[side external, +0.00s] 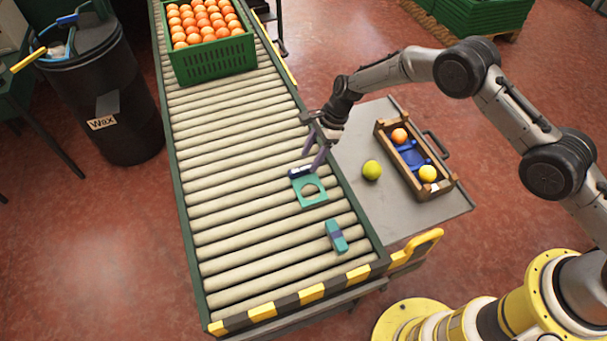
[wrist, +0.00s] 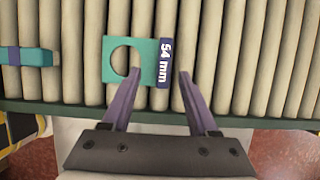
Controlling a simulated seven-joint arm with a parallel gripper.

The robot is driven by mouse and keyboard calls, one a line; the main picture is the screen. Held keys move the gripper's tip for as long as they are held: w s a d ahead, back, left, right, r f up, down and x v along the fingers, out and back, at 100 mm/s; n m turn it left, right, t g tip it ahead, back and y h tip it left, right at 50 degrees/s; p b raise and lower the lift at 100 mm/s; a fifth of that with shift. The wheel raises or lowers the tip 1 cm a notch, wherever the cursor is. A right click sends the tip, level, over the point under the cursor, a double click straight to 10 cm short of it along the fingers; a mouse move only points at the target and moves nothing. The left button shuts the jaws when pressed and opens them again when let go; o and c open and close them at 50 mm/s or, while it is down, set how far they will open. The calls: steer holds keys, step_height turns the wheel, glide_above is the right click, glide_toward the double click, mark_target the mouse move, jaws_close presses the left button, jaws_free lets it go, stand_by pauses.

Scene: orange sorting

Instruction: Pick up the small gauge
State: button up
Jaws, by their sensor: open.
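The gauge is a flat teal plate (side external: 298,189) with a round hole and a dark purple strip at one end. It lies flat on the conveyor rollers. In the wrist view the gauge (wrist: 149,50) shows "54 mm" on its strip. My gripper (side external: 313,163) is open above the strip end of the gauge. In the wrist view my gripper (wrist: 160,82) has its two purple fingers apart, with the strip end between them in the picture. Nothing is held. I cannot tell the exact height of the fingertips above the rollers.
A teal block with a purple band (side external: 336,236) lies nearer on the conveyor. A green crate of oranges (side external: 212,68) stands at its far end. On the grey side table (side external: 440,213) are a yellow-green fruit (side external: 372,170) and a wooden box (side external: 444,187) holding fruit. A black bin (side external: 130,125) stands left.

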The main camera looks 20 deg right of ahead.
mark_target(303, 168)
steer(key=shift+w+x, duration=0.15)
steer(key=shift+x, duration=1.1)
steer(key=shift+w+x, duration=0.15)
steer(key=shift+x, duration=1.1)
steer(key=shift+c, duration=0.2)
jaws_close()
